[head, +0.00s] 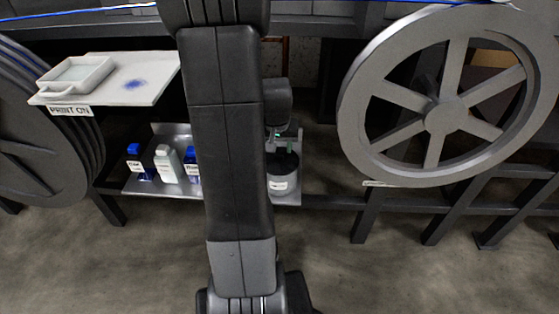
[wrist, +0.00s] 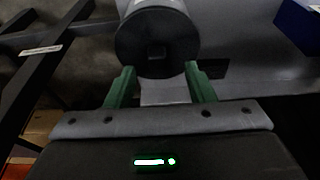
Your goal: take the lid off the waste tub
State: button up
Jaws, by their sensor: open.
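The waste tub (head: 281,185) is a small pale pot with a label, standing at the right end of the metal shelf. Its dark lid (head: 283,162) is on it. In the wrist view the lid (wrist: 135,42) is a dark disc with a small square knob (wrist: 157,51) at its middle, and a pale part of the tub (wrist: 152,4) shows behind. My gripper (wrist: 160,69) is open, its two green fingers spread wide near the lid, with the knob between their lines. Nothing is held. In the head view my gripper (head: 284,139) is just above the lid, partly hidden by my arm.
Blue bottles and a white bottle (head: 167,165) stand on the metal shelf (head: 135,187), left of my arm. A white board (head: 150,92) with a shallow tray (head: 75,75) is above them. A large grey wheel (head: 445,115) is at right. A blue cable (head: 80,11) crosses the top.

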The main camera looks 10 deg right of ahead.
aim_at(280, 154)
jog(key=x, duration=0.5)
jog(key=shift+w+d+b, duration=0.25)
jog(key=shift+d+b, duration=0.05)
jog(key=shift+r, duration=0.1)
grip_shut()
